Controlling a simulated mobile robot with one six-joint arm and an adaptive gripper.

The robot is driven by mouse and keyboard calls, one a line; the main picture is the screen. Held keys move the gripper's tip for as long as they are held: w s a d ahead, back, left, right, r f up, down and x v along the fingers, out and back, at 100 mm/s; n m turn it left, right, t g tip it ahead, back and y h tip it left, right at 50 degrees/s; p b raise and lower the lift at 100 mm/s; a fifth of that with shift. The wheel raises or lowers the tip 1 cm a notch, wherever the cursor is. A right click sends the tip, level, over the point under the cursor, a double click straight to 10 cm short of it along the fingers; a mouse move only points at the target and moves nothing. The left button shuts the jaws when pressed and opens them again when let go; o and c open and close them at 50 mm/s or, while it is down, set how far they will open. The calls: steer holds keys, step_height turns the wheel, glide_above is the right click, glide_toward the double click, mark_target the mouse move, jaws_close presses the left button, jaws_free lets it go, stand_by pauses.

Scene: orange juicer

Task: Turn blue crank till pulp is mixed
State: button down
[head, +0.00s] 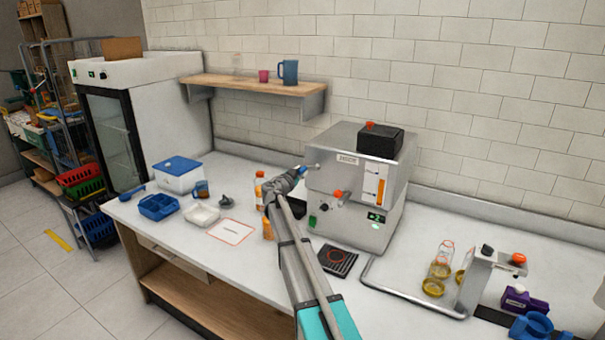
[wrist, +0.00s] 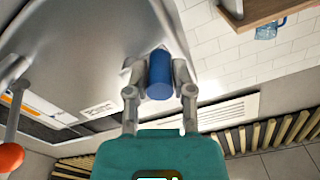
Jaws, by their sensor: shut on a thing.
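The juicer (head: 390,208) is a grey metal box on the counter, with a black hopper on top, an orange gauge and a green display on its front. The blue crank handle (wrist: 159,75) is a short blue cylinder beside the juicer's metal wall (wrist: 75,45) in the wrist view. My gripper (wrist: 160,80) is shut on it, one finger on each side. In the head view my gripper (head: 300,171) is at the juicer's upper left edge, and the crank is mostly hidden there. The pulp is not visible.
An orange knob (wrist: 9,157) sticks out at lower left in the wrist view. Bottles (head: 261,190) stand close behind my arm. A wooden shelf (head: 255,86) with cups is above left. Glasses (head: 440,265) stand at right. Blue tray (head: 159,206) lies at left.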

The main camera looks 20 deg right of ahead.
step_height(320, 180, up, 2)
steer(key=m+p, duration=0.1)
steer(key=m, duration=0.1)
steer(key=m+p, duration=0.1)
steer(key=m, duration=0.2)
steer(key=shift+r+m, duration=0.2)
steer(key=shift+m, duration=0.1)
steer(key=m, duration=0.2)
steer(key=r+m+p, duration=0.1)
steer(key=shift+s+d, duration=0.15)
steer(key=shift+s, duration=0.1)
steer(key=shift+s+d+r+m+p, duration=0.1)
steer(key=shift+r+m+p, duration=0.05)
steer(key=shift+m, duration=0.5)
steer(key=shift+s+d+r+m+p, duration=0.1)
steer(key=shift+r+m+p, duration=0.05)
steer(key=shift+m, duration=0.5)
steer(key=shift+c, duration=2.4)
jaws_free()
steer(key=shift+s+a, duration=0.1)
steer(key=v, duration=1.1)
steer(key=shift+s+a, duration=0.3)
